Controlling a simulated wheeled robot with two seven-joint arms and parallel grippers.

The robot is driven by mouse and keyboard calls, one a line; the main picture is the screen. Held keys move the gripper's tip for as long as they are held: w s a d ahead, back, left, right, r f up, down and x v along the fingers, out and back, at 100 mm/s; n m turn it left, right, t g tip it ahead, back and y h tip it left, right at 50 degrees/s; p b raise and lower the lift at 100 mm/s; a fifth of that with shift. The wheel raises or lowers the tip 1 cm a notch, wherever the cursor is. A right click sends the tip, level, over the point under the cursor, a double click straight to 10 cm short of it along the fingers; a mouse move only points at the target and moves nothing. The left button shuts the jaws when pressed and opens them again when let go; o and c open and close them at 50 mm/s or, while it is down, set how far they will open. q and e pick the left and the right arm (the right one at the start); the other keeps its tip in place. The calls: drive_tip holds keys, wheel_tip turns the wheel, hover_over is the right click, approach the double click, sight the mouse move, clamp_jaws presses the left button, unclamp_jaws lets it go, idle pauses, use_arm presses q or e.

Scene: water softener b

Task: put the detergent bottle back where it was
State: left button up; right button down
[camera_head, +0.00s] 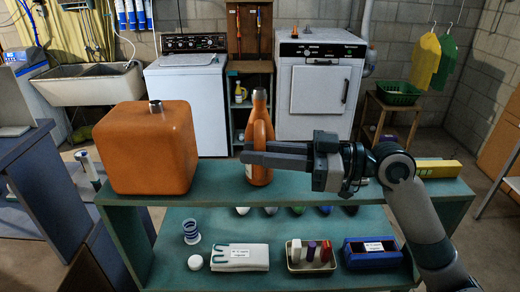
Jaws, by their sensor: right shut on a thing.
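The orange detergent bottle (260,125) is upright over the teal top shelf (222,185), right of the big orange box-shaped container. My right gripper (262,153) comes in from the right and is shut on the bottle around its middle. Its fingers hide part of the bottle's front. The bottle's base is at the shelf surface or just above it; I cannot tell if it touches. My left gripper is not in view.
The orange container (145,150) stands on the left of the top shelf. A yellow box (437,169) lies at the right end. The lower shelf holds a cup (191,232), white gloves (240,257), a tray of small bottles (311,266) and a blue bin (372,262).

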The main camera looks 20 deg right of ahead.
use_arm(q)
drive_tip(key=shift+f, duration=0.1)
use_arm(e)
drive_tip(key=shift+f, duration=0.1)
drive_tip(key=shift+f, duration=0.15)
drive_tip(key=c, duration=1.7)
unclamp_jaws()
drive_tip(key=shift+o, duration=0.2)
drive_tip(key=shift+r, duration=0.25)
drive_tip(key=shift+s+d+f+b, duration=0.1)
drive_tip(key=shift+d+f+b, duration=0.1)
drive_tip(key=shift+d+b, duration=0.15)
use_arm(q)
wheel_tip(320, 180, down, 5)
drive_tip(key=b, duration=0.5)
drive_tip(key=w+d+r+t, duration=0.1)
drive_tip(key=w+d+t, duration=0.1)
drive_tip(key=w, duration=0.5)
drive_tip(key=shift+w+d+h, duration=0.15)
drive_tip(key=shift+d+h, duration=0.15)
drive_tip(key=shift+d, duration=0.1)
use_arm(e)
drive_tip(key=v, duration=1.1)
drive_tip(key=shift+s+r, duration=0.2)
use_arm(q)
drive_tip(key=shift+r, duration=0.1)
use_arm(e)
drive_tip(key=shift+d, duration=0.1)
